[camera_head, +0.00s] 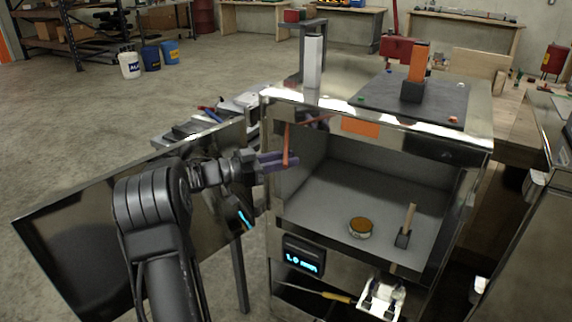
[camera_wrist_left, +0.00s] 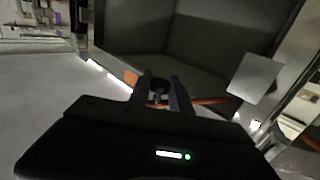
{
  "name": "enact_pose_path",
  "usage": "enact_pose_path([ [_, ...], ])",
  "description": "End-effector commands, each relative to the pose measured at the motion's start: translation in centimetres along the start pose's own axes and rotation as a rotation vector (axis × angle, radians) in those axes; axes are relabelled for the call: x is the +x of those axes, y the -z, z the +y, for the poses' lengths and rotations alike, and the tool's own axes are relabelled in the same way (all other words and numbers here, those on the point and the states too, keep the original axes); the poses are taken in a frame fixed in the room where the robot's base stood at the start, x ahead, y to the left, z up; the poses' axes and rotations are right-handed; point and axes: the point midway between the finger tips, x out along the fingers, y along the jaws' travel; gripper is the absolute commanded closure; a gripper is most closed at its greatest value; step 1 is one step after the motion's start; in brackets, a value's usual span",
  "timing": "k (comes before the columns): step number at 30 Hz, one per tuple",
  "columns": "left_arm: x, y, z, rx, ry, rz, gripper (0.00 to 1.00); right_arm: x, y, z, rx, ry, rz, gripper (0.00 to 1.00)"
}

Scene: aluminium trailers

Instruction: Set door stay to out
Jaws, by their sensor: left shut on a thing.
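The door stay (camera_head: 287,145) is a thin orange-red bar at the left side of the cabinet opening, beside the open door (camera_head: 75,225). My left gripper (camera_head: 280,161) is at the cabinet's left front edge, with its fingers shut around the stay. In the left wrist view, the orange bar (camera_wrist_left: 208,101) runs out to the right from between the fingers (camera_wrist_left: 163,95), and a short orange piece (camera_wrist_left: 131,77) shows to their left. The gripped part of the stay is hidden by the fingers.
The metal cabinet (camera_head: 380,125) has an open grey compartment holding a round tin (camera_head: 360,228) and a small block with an upright handle (camera_head: 404,238). A display (camera_head: 303,256) sits below the opening. A bench (camera_head: 195,128) with tools stands behind the door.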

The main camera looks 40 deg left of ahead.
Motion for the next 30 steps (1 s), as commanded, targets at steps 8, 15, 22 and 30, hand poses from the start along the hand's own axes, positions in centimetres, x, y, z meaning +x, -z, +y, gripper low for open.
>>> enact_pose_path([
  [8,0.16,0.15,-0.14,0.001,-0.048,0.004,1.0,0.58,0.03,0.24,0.0,0.0,0.001,0.64],
  [15,0.2,0.26,-0.13,0.002,-0.048,0.005,1.0,0.55,0.03,0.23,0.0,0.0,0.001,0.64],
  [22,0.2,0.23,-0.13,0.002,-0.048,0.004,0.62,0.55,0.02,0.22,-0.001,0.0,0.0,0.64],
  [30,0.16,0.13,-0.14,0.001,-0.047,0.003,0.54,0.55,0.01,0.23,0.0,0.0,0.0,0.64],
])
